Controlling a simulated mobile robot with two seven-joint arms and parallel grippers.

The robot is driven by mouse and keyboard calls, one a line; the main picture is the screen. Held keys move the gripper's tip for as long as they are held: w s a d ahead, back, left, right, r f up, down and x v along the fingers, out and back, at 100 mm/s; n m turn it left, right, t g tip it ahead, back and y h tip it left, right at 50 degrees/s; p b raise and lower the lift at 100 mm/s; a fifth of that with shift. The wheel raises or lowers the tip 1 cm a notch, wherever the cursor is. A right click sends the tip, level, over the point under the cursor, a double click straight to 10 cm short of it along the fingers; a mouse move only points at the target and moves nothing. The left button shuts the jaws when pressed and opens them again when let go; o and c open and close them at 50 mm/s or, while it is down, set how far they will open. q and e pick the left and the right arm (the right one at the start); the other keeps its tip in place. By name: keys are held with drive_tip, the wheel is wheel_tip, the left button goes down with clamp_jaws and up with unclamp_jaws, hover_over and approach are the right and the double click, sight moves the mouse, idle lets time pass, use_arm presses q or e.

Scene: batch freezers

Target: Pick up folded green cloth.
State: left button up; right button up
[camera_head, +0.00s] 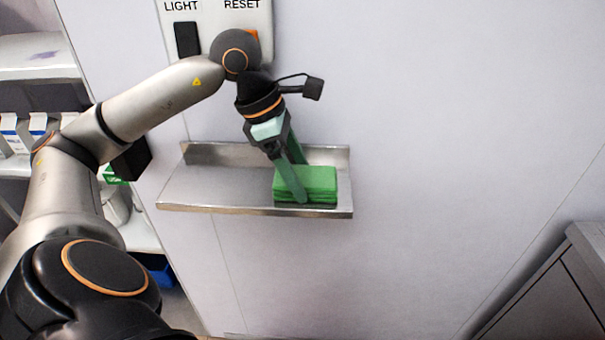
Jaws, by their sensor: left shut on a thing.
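The folded green cloth (320,184) lies as a small layered stack on the right part of a steel wall shelf (220,187). My left gripper (300,182) reaches down to it from above, tilted. One finger is in front of the cloth's left part and the other is behind it, and the gripper is shut on the cloth. The cloth appears to rest on the shelf. Its left part is partly hidden by the finger. My right gripper is not in view.
A wall panel (261,15) with a dark switch marked LIGHT and a RESET label is just above my arm. Shelving with boxes (14,133) stands at the left. A grey cabinet (550,295) is at lower right. The wall right of the shelf is clear.

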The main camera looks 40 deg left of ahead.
sight(310, 178)
use_arm(q)
drive_tip(key=shift+r, duration=0.15)
drive_tip(key=shift+r, duration=0.2)
wheel_tip(310, 178, up, 3)
drive_tip(key=shift+s+d+r+p, duration=0.1)
drive_tip(key=shift+s+r+p, duration=0.05)
drive_tip(key=shift+p, duration=0.4)
drive_tip(key=s+d+r+p, duration=0.1)
drive_tip(key=s+d+r, duration=0.1)
drive_tip(key=s+r, duration=0.2)
drive_tip(key=s+d+r, duration=0.3)
drive_tip(key=s+r, duration=0.2)
drive_tip(key=s, duration=0.3)
drive_tip(key=shift+s+d+p, duration=0.25)
drive_tip(key=shift+d+p, duration=0.05)
drive_tip(key=shift+p, duration=0.05)
